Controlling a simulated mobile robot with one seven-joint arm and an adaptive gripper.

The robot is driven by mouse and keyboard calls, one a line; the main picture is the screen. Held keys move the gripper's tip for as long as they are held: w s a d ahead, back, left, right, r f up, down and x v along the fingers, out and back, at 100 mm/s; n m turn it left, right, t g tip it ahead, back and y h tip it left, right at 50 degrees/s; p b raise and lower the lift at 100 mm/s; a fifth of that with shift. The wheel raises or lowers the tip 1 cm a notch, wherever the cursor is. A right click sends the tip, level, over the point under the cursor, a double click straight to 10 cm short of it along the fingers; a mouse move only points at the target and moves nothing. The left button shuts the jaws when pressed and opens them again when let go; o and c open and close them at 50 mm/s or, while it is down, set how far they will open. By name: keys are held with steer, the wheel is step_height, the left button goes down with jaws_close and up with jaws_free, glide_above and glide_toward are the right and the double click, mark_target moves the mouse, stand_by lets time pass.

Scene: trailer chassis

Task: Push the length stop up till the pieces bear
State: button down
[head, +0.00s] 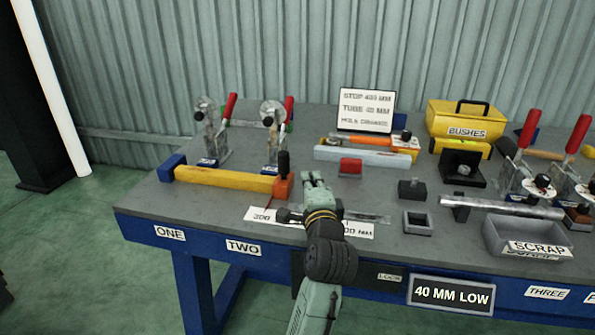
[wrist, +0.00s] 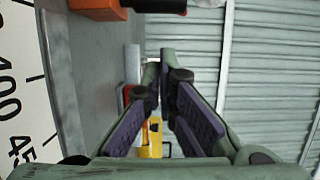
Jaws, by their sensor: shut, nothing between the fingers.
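The length stop is an orange block (head: 283,187) with an upright black knob, on the bench at the right end of a long yellow bar (head: 225,180). The bar's left end is at a blue end block (head: 172,167). I cannot tell whether bar and stop touch or a thin gap is left. My gripper (head: 314,178) is shut and empty, just right of the stop and apart from it in the picture. In the wrist view the orange block (wrist: 95,8) is at the top left, beside my fingers (wrist: 160,64); part of it is cut off.
A white scale strip (head: 262,215) lies in front, partly behind my arm. Toggle clamps with red handles (head: 228,108) stand behind the bar. A red-topped block (head: 350,167) and pale bar (head: 362,156) lie beyond my gripper. A grey scrap bin (head: 522,240) is right.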

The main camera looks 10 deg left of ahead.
mark_target(288, 164)
steer(key=w+a, duration=0.1)
steer(key=a, duration=0.1)
steer(key=w+a+p, duration=0.1)
steer(key=w+a, duration=0.1)
steer(key=shift+w, duration=0.15)
steer(key=shift+w+a+f, duration=0.1)
steer(key=shift+a, duration=0.85)
steer(key=shift+a, duration=0.1)
